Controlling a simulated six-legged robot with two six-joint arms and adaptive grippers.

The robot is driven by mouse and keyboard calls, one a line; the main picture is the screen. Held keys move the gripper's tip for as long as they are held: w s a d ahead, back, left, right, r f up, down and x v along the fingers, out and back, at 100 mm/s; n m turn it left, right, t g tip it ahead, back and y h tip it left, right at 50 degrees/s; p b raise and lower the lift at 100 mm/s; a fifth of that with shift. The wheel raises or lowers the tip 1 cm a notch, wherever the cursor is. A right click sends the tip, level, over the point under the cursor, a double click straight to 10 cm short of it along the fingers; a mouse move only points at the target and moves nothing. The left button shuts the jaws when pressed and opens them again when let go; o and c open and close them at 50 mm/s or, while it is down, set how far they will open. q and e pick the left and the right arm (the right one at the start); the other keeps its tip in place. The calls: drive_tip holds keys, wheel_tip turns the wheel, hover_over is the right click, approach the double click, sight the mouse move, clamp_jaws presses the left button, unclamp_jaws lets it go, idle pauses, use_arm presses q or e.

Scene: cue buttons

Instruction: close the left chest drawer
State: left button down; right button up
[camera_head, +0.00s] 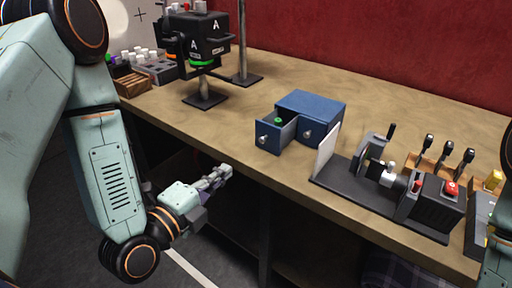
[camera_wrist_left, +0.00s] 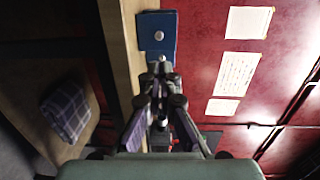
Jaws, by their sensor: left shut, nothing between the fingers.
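A small blue chest (camera_head: 312,112) with two drawers stands near the front edge of the table. Its left drawer (camera_head: 270,137) is pulled out toward the front, with a round knob on its face and a small green thing (camera_head: 278,120) inside. The right drawer (camera_head: 308,136) is flush, with a knob. My left gripper (camera_head: 225,173) is shut and empty, in front of the table edge, below and left of the open drawer and apart from it. In the left wrist view the gripper (camera_wrist_left: 160,72) points toward the blue chest (camera_wrist_left: 157,34). My right gripper is not seen.
A black device with levers and a red button (camera_head: 451,188) stands right of the chest, with a white panel (camera_head: 326,150) beside it. A black machine on a stand (camera_head: 204,98) is behind left. The wooden table (camera_head: 235,125) is clear left of the drawer.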

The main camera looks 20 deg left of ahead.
sight(261, 141)
use_arm(q)
drive_tip(key=x, duration=1.2)
drive_tip(key=shift+w+f+b, duration=0.1)
drive_tip(key=shift+w+b, duration=0.2)
drive_tip(key=shift+b, duration=0.05)
drive_tip(key=shift+d, duration=0.1)
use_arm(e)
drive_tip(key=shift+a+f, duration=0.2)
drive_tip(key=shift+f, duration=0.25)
use_arm(q)
drive_tip(key=shift+w, duration=0.1)
